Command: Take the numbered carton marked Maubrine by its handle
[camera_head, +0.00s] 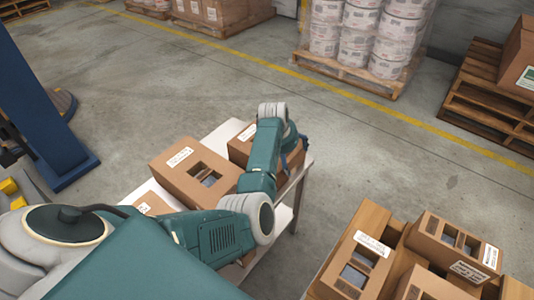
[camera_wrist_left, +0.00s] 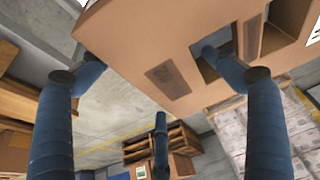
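Several brown cartons with cut-out handle openings and white labels are in the head view; the labels are too small to read, so I cannot tell which is Maubrine. One carton (camera_head: 190,170) sits on the white-topped table at the left. Another carton (camera_head: 238,148) is at its far end, partly hidden by my left arm. My left gripper (camera_head: 293,158) is at this far carton, its blue fingers mostly hidden. In the left wrist view its fingers (camera_wrist_left: 160,75) are spread wide at a carton (camera_wrist_left: 150,45), one fingertip at a cut-out opening. My right gripper is out of view.
The white table (camera_head: 226,131) has a lower shelf. More cartons (camera_head: 455,245) stand close together at the lower right. Pallets of white containers (camera_head: 370,35) and a wooden pallet stack (camera_head: 480,90) stand behind. A blue column (camera_head: 45,110) is at the left. Open floor lies between.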

